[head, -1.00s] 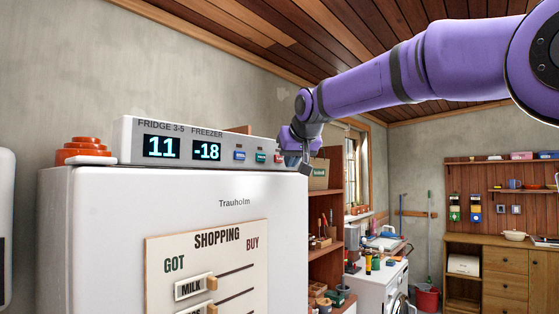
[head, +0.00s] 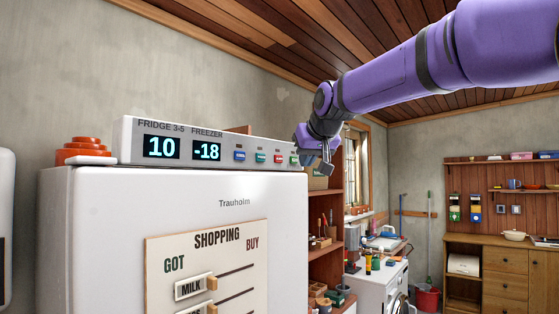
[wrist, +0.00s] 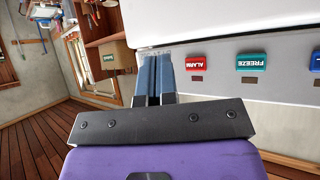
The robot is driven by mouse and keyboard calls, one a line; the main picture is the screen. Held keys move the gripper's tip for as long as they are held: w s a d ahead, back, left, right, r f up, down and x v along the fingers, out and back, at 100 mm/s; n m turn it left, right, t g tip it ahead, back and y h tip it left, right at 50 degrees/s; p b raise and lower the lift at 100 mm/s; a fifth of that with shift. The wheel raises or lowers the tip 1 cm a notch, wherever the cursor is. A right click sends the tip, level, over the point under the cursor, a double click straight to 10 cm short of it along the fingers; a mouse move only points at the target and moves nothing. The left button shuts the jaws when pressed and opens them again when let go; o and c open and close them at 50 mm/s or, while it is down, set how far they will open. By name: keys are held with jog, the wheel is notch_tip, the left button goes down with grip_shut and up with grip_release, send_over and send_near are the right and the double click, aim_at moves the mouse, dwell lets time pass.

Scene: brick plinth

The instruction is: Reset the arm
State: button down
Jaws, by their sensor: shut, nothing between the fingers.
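My gripper (head: 325,168) hangs at the right end of the fridge's control panel (head: 222,129), on the end of my purple arm. In the wrist view the gripper (wrist: 153,72) has its two blue-grey fingers together with nothing between them. The fingers are beside the panel, to the left of the red ALARM button (wrist: 194,63) and the green FREEZE button (wrist: 251,62) in that view. The panel's displays read 10 for the fridge and -18 for the freezer. I see no contact between the fingers and the panel.
The white fridge (head: 100,230) fills the left, with a shopping board (head: 180,265) on its front. Orange-red stacked items (head: 84,150) sit on its top left. A wooden shelf (head: 325,230) stands behind my gripper. Open room lies to the right, before a wooden cabinet (head: 500,270).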

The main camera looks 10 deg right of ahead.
dwell(0.4)
jog(key=s+d+f+g, duration=0.2)
jog(key=s+f, duration=0.6)
jog(key=s, duration=0.3)
jog(key=s+d+f+g, duration=0.1)
jog(key=s+d+f, duration=0.1)
jog(key=s+f, duration=0.7)
jog(key=s+d+f+m+g+h, duration=0.1)
jog(key=s+d+f+g, duration=0.1)
jog(key=s+f, duration=0.7)
jog(key=s, duration=0.6)
jog(key=shift+s+f+g, duration=0.25)
jog(key=shift+g, duration=0.05)
